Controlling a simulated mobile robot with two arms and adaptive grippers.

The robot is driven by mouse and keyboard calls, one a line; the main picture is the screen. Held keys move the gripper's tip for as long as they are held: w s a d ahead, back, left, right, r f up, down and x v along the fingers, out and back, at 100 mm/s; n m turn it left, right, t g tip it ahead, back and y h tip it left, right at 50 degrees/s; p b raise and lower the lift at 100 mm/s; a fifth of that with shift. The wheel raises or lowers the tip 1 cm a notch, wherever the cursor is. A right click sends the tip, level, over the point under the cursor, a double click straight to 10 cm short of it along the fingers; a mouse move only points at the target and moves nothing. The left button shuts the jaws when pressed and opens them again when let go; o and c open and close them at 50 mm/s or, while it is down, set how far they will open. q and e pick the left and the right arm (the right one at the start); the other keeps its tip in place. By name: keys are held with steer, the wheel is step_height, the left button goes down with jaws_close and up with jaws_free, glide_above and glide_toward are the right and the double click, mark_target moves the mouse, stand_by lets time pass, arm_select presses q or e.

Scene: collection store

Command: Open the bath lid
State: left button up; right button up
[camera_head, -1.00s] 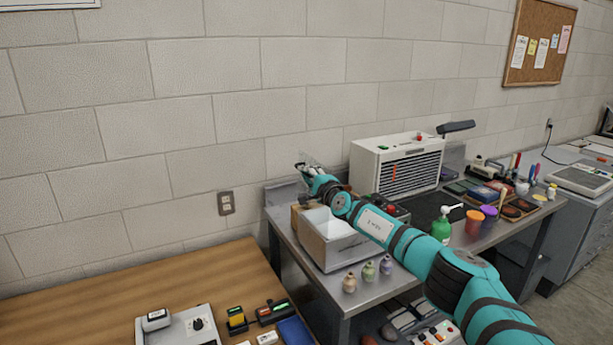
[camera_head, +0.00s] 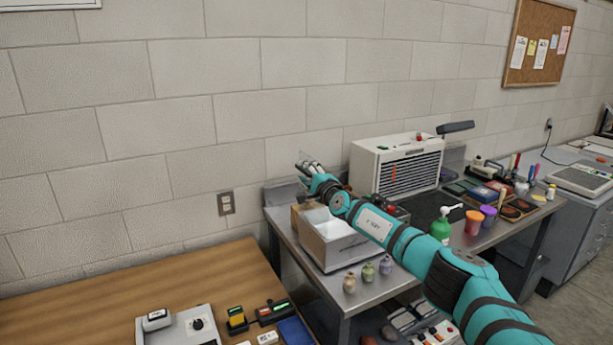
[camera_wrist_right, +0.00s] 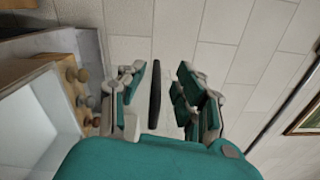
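The bath appears to be the grey, box-shaped tub (camera_head: 345,252) with a white inside, on the metal bench. Its pale interior (camera_wrist_right: 45,115) shows at the left of the right wrist view. I cannot make out a separate lid with certainty. My right gripper (camera_head: 308,165) is raised above the tub's back left, near the wall. In the right wrist view, my right gripper (camera_wrist_right: 158,98) has its fingers apart. My left gripper is out of view.
A white vented unit (camera_head: 400,165) stands behind the tub. A green pump bottle (camera_head: 441,230) and orange cup (camera_head: 473,223) stand to the right. A wooden table (camera_head: 200,290) at left has free room at its back.

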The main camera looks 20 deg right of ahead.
steer(key=shift+s+r, duration=0.25)
steer(key=shift+s, duration=0.3)
steer(key=s, duration=0.5)
steer(key=shift+d+f, duration=0.2)
steer(key=shift+f, duration=0.1)
steer(key=shift+s, duration=0.7)
